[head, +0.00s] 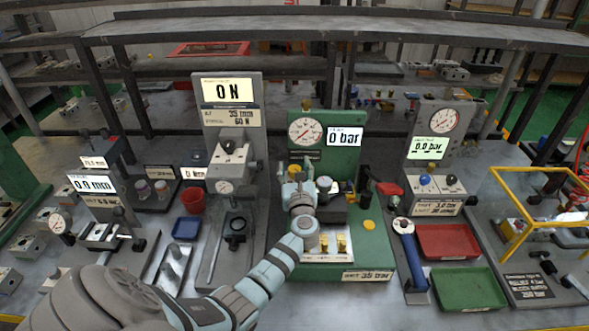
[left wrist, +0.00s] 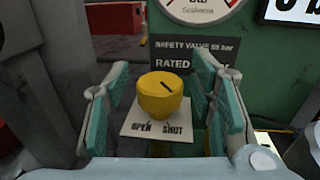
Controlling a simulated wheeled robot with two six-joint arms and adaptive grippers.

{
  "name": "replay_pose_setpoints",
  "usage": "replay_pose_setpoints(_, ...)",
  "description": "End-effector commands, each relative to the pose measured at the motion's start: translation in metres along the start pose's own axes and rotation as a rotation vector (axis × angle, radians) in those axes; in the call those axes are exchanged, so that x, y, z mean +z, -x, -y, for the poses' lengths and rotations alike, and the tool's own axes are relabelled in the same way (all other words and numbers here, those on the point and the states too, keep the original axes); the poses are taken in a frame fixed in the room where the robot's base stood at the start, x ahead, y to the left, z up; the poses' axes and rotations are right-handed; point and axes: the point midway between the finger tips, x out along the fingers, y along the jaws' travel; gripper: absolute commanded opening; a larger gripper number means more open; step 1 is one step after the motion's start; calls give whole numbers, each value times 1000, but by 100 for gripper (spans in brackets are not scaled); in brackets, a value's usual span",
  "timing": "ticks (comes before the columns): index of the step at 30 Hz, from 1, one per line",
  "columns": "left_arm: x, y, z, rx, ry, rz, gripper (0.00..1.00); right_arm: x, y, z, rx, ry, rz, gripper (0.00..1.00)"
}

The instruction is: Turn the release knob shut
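The release knob (left wrist: 161,101) is yellow and round with a dark line on its top. It stands on a white plate (left wrist: 150,126) marked OPEN on the left and SHUT on the right. The line slants and does not clearly point at either word. My left gripper (left wrist: 163,78) is open, with one teal-padded finger on each side of the knob and a visible gap to both. In the head view, my left gripper (head: 297,187) reaches to the green test stand (head: 374,243), and a bit of the yellow knob (head: 294,169) shows beyond it. My right gripper is not in view.
The stand's gauge (head: 306,131) and display (head: 345,138), reading 0 bar, rise behind the knob. Brass fittings (head: 341,244) sit in front. A blue-handled tool (head: 408,240), a red tray (head: 447,257) and a green tray (head: 467,305) lie to the right. A grey press (head: 230,118) stands left.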

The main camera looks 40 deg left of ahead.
Motion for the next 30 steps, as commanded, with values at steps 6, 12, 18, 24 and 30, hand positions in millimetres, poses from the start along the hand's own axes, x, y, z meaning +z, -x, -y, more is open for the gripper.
replay_pose_setpoints(6, 0, 0, 0, 0, 0, 1, 51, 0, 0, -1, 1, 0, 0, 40)
replay_pose_setpoints(12, 28, 0, 0, -1, 4, 5, 51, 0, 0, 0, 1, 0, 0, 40)
replay_pose_setpoints(18, 78, 0, 0, -2, 4, 4, 51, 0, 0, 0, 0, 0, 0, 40)
replay_pose_setpoints(24, 100, 0, 0, 0, 1, 0, 51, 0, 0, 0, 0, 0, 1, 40)
replay_pose_setpoints(30, 100, 0, 0, 0, 0, -1, 51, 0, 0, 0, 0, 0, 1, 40)
